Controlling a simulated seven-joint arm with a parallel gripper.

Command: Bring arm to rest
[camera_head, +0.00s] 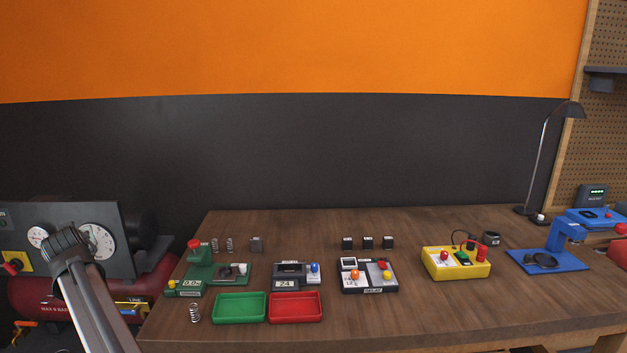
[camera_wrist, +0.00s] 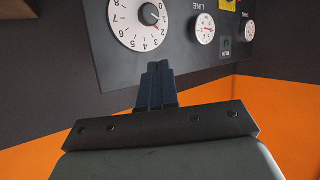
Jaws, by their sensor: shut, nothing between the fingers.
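My gripper (camera_head: 66,242) is at the far left of the head view, raised in front of a dark panel with gauges and left of the workbench (camera_head: 420,217). In the wrist view its two dark fingers (camera_wrist: 157,82) are together, with nothing between them. They point towards the gauge panel (camera_wrist: 190,60). Whether the fingertips touch the panel cannot be told; no contact is clear. My gripper is apart from everything on the bench.
On the bench are a green tester (camera_head: 205,277), a green tray (camera_head: 240,307), a red tray (camera_head: 296,307), a grey device (camera_head: 290,275), a relay device (camera_head: 367,277), a yellow box (camera_head: 456,263) and a blue stand (camera_head: 548,261). A red compressor tank (camera_head: 40,300) is below the panel.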

